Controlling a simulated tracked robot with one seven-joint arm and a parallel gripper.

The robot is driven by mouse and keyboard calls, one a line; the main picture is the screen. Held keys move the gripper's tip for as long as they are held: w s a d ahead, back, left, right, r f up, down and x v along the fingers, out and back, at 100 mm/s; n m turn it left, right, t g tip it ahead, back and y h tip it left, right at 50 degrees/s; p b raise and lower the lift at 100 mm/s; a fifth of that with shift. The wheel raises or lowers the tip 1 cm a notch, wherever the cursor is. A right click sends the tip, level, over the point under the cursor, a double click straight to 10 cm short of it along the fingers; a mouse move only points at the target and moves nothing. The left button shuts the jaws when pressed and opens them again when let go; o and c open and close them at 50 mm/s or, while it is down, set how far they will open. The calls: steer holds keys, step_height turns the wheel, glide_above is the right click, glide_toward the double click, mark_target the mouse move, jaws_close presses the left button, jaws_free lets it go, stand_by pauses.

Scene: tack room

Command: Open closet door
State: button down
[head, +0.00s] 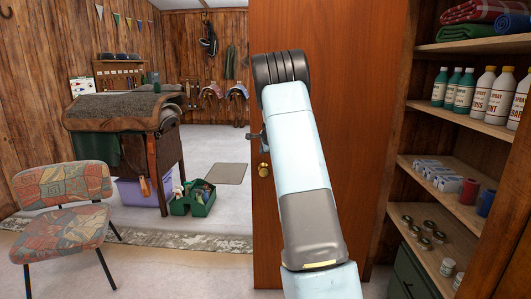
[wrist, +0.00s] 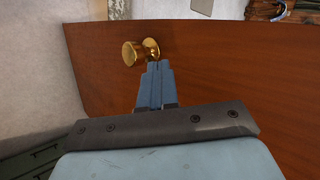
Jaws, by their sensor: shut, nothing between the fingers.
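The closet door (head: 370,150) is a tall reddish-brown wooden panel in the middle of the head view, partly hidden by my arm. It stands out from the shelves at its right, whose contents show. Its brass knob (head: 263,170) sits near its left edge. In the wrist view the door (wrist: 230,75) spans the picture and the knob (wrist: 132,53) is left of centre. My gripper (wrist: 158,66) is shut and empty, its fingertips close beside the knob's base; I cannot tell if they touch. In the head view, only a small part of my gripper shows, left of the arm.
Wooden shelves (head: 455,129) with bottles, rolls, tins and folded blankets stand at the right. A patterned chair (head: 62,190), a blanket-covered bench (head: 125,110) and a green tote (head: 195,200) are at the left. The pale floor left of the door is mostly clear.

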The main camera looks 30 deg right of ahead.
steer(key=s+a+r+n+g+y, duration=0.15)
steer(key=s+a+r+n, duration=0.35)
steer(key=s+a+r, duration=0.6)
steer(key=s+a+r+n+y, duration=0.2)
steer(key=s+a+r+n, duration=0.4)
steer(key=s+a, duration=0.95)
steer(key=s+a+f+n+g+h, duration=0.1)
steer(key=s+n, duration=0.3)
steer(key=s, duration=1.1)
steer(key=s+a+f+n+g+h, duration=0.1)
steer(key=s+a+f+n, duration=0.2)
steer(key=s, duration=1.2)
steer(key=shift+s+a+n, duration=0.2)
steer(key=shift+n, duration=0.8)
